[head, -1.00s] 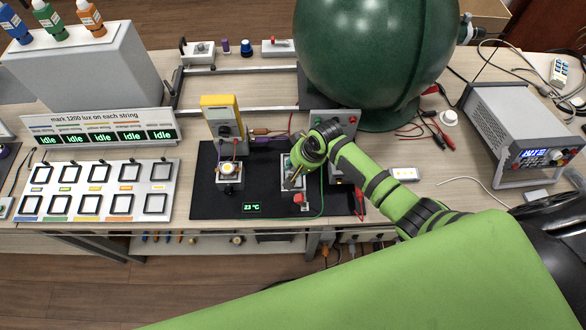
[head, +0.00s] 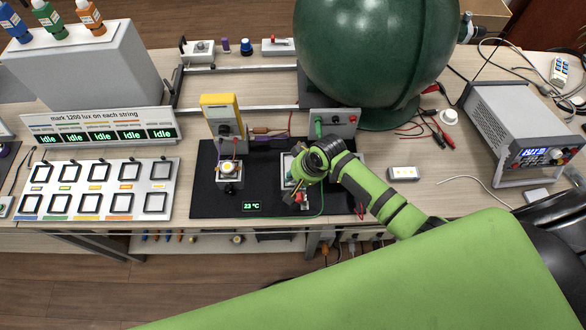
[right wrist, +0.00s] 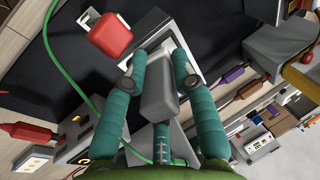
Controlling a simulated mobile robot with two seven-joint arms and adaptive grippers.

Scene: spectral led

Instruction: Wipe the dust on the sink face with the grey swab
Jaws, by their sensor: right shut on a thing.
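My right gripper (head: 297,176) is over the small pale block with a metal face (head: 286,164), apparently the sink, on the black mat. In the right wrist view its teal fingers (right wrist: 160,75) are shut on a grey block-shaped swab (right wrist: 158,97). The sink (right wrist: 150,35) lies beyond and beneath the fingertips there, a dark square in a pale frame. The swab and fingers hide part of its face. I cannot tell whether the swab touches it, and no dust can be made out. My left gripper is not in view.
A red knob (right wrist: 110,37) stands close beside the fingers. A green wire (right wrist: 67,80) curves across the black mat (head: 265,204). A lamp block (head: 229,172), yellow meter (head: 221,117) and grey switch box (head: 334,122) stand nearby. A large green sphere (head: 375,50) stands behind.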

